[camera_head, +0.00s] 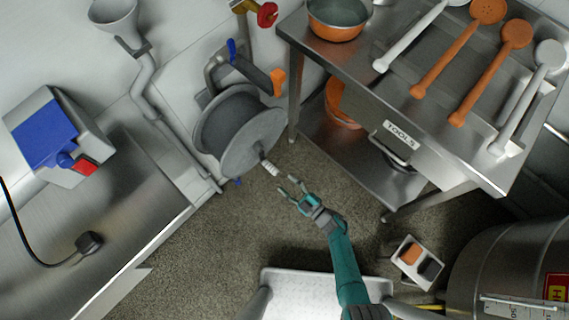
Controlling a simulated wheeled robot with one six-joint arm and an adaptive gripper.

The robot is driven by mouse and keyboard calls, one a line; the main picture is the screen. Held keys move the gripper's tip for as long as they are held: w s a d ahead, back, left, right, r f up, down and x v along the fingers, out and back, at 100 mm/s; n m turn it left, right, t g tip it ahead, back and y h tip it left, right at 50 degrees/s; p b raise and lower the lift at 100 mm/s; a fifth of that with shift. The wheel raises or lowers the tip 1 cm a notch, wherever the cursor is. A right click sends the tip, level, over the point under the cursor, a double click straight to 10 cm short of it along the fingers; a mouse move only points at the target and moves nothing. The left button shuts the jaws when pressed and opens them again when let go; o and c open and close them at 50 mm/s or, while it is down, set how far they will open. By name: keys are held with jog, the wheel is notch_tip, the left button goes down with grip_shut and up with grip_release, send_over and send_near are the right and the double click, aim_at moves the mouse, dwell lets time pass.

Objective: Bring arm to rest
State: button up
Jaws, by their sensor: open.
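My gripper (291,190) is at the end of my teal arm, near the middle of the head view. Its two fingers are spread apart and nothing shows between them. It is in front of the hose reel (240,133), close to the reel's pale handle (270,168), with a small gap seen between them. My arm reaches up from the bottom of the picture, over the floor.
A steel table (345,62) with orange and white ladles stands at the upper right, with a "TOOLS" drawer (401,135). A steel counter (110,215) is at the left. A pedal box (417,262) and a steel drum (510,265) are at the lower right. Floor (210,250) is clear at lower left.

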dwell(0.6)
jog(key=s+d+r+m+t+h, duration=0.6)
jog(key=s+d+r+m+h, duration=0.35)
jog(key=s+d+r, duration=0.7)
jog(key=s+d+r+m+g+h, duration=0.1)
jog(key=s+r+m, duration=0.3)
jog(key=r, duration=0.6)
jog(key=s+d+r+m+g+h, duration=0.1)
jog(key=s+d+r+m+h, duration=0.1)
jog(key=s+r, duration=0.5)
notch_tip(320, 180, up, 4)
jog(key=shift+s+d+r+m+h, duration=0.1)
jog(key=shift+s+d+m+h, duration=0.1)
jog(key=shift+m+h, duration=0.7)
